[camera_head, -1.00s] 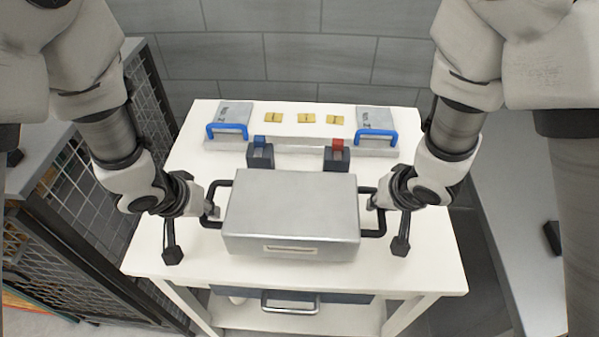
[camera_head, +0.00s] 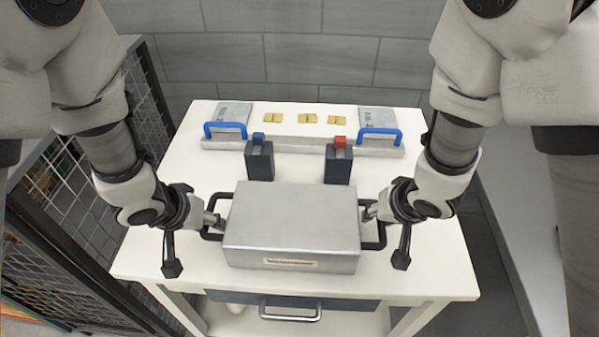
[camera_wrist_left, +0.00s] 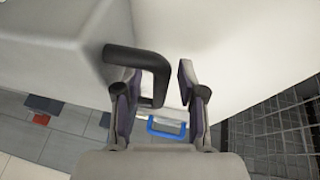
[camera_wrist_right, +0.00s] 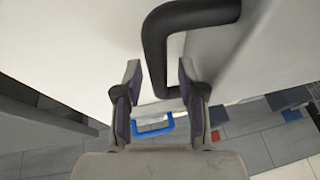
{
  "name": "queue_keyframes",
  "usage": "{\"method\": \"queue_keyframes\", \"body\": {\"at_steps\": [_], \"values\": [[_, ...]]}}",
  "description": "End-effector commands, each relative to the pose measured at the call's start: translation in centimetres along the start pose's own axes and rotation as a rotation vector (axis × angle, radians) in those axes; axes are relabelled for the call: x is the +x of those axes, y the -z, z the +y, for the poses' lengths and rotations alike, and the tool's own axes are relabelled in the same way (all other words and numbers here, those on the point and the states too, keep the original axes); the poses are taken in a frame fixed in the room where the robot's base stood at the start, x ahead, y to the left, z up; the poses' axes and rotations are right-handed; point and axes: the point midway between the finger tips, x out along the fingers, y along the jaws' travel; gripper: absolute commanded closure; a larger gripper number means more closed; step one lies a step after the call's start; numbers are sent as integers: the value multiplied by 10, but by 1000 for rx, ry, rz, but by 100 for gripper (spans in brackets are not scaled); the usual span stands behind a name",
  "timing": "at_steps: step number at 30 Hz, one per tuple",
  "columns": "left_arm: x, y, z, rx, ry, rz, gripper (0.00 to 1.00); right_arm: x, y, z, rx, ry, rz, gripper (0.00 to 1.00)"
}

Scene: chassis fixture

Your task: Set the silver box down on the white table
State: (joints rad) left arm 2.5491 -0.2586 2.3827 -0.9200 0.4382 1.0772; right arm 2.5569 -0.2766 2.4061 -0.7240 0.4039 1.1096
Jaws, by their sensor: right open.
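The silver box (camera_head: 291,215), with a label on its front, appears to sit level on the front part of the white table (camera_head: 425,270). It has a black handle at each side. My left gripper (camera_head: 217,221) is at the box's left handle. Its fingers are spread, with the handle bar (camera_wrist_left: 158,80) between them, close to one finger, in the left wrist view. My right gripper (camera_head: 368,212) is at the right handle. Its fingers are spread, with the handle bar (camera_wrist_right: 155,55) close to one finger in the right wrist view. The box's underside is hidden.
Behind the box stand two dark blocks, one blue-topped (camera_head: 259,162) and one red-topped (camera_head: 338,164). A grey fixture with blue handles (camera_head: 225,130) and several yellow pieces (camera_head: 307,118) lie at the back. A mesh rack (camera_head: 60,220) stands left of the table. Bare table flanks the box.

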Motion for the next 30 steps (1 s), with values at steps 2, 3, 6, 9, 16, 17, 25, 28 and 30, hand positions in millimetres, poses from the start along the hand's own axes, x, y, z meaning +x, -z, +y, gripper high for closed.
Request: {"method": "queue_keyframes", "body": {"at_steps": [2, 3, 6, 9, 16, 17, 25, 28, 30], "values": [[-5, 1, 0, 1, -1, 2, 60, 0, 0, 0, 0, 0, 0, 60], [-9, 1, 0, 1, -1, 3, 60, 0, 0, 0, 0, 0, 0, 60], [-28, 1, 0, 1, -1, 6, 60, 0, 0, 0, 0, 0, 0, 60], [-55, 2, 0, 1, -2, 8, 60, 0, 0, 0, 0, 0, 0, 60], [-101, 1, 0, 1, -1, 6, 60, 0, 0, 0, 0, 1, 0, 60], [-104, 0, 0, 1, -3, 4, 60, 0, 0, 0, 0, 1, 0, 60], [-120, 0, 0, 0, 1, 1, 60, -4, 1, 0, 0, 1, 2, 60], [-120, 0, 0, -1, 1, 0, 60, -19, 2, -1, -1, 3, 5, 60], [-120, 0, 0, -1, 1, 0, 60, -34, 2, -1, -1, 2, 6, 60]]}}
